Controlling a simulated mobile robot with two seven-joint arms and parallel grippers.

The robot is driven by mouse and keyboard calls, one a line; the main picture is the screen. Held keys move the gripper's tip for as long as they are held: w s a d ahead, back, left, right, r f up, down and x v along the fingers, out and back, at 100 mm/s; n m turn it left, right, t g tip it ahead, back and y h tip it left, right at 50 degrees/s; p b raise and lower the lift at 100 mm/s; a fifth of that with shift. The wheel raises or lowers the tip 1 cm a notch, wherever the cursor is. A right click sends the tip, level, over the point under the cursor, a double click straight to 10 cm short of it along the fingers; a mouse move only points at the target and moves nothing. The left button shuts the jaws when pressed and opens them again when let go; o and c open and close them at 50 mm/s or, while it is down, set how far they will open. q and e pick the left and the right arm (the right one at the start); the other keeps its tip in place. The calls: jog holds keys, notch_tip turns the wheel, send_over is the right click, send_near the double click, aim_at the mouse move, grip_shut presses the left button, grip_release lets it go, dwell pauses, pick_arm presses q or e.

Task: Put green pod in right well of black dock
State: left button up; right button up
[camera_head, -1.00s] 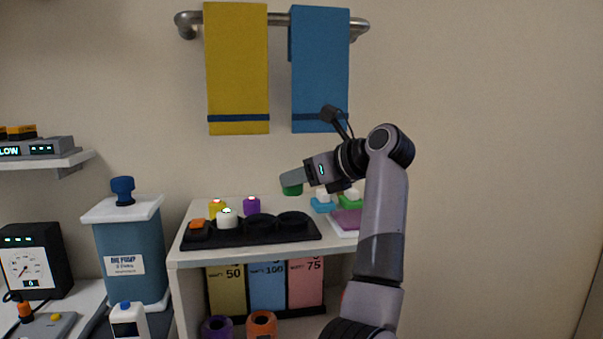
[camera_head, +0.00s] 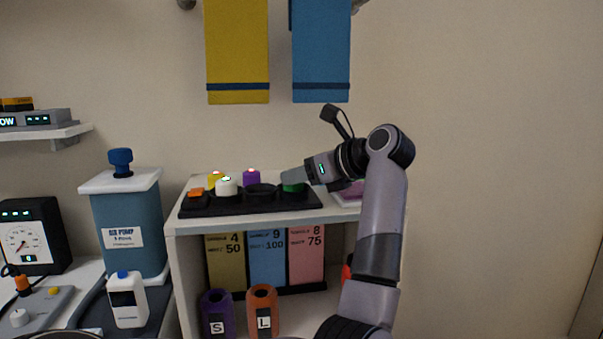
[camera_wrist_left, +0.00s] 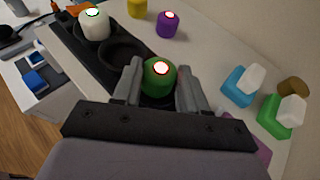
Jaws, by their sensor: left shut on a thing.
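The green pod (camera_head: 293,187) is between the fingers of my left gripper (camera_head: 291,180), which is shut on it. It also shows in the left wrist view (camera_wrist_left: 158,80), upright, with a red-ringed light on top. The black dock (camera_head: 225,208) lies along the front of the white shelf top. The pod is at the dock's right well; the fingers hide most of that well, and I cannot tell whether the pod rests on its floor. The well just left of it (camera_wrist_left: 122,53) is empty. My right gripper is not in view.
Blue (camera_wrist_left: 240,88) and green (camera_wrist_left: 274,118) items with white tops lie to the right in the wrist view.

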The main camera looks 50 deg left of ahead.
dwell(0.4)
pick_arm(q)
jog(key=o, duration=1.1)
jog(key=v, duration=0.6)
jog(key=shift+f+b, duration=0.1)
jog(key=shift+b, duration=0.25)
jog(key=shift+w+d+r, duration=0.15)
jog(key=shift+d+r, duration=0.15)
jog(key=shift+d, duration=0.2)
